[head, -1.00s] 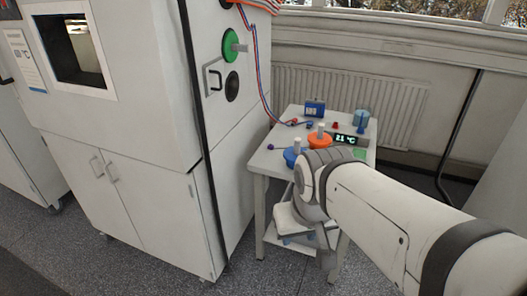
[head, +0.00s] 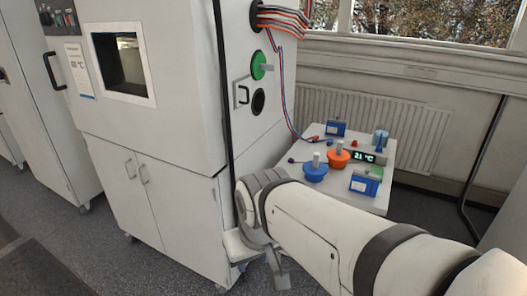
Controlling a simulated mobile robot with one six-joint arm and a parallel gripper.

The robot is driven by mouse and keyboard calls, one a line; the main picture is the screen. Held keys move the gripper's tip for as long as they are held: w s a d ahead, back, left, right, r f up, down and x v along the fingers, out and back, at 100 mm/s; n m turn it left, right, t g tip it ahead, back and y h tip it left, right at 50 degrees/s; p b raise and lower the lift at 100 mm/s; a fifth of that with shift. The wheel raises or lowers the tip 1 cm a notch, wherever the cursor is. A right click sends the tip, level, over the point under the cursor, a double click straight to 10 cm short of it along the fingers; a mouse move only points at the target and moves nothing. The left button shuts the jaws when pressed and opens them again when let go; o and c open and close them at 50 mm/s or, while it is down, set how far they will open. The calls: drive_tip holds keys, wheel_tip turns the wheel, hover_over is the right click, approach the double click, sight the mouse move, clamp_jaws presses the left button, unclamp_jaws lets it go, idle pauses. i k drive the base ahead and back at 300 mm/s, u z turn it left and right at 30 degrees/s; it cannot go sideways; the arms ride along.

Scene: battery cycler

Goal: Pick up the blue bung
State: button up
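The blue bung (head: 314,172), a round blue disc with a pale upright peg, stands on the white side table near its left front edge. My gripper (head: 262,268) hangs below my wrist, in front of the white cabinet and lower left of the bung, clear of it. It is partly hidden behind my wrist, so whether its fingers are open or shut does not show. The bung stands free of it.
An orange bung (head: 338,158) stands close behind the blue one. A green-and-blue box (head: 366,182), a small display (head: 364,157) and a blue device (head: 336,128) share the table (head: 378,203). A green bung (head: 259,65) sits in the cabinet side above a dark open port (head: 258,102).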

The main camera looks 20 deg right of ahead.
sight(315, 170)
drive_tip(key=z, duration=0.15)
drive_tip(key=i, duration=1.3)
drive_tip(key=z, duration=1.05)
drive_tip(key=i, duration=0.75)
drive_tip(key=z, duration=0.45)
drive_tip(key=k, duration=0.95)
drive_tip(key=z, duration=0.2)
drive_tip(key=i, duration=0.9)
drive_tip(key=u, duration=0.1)
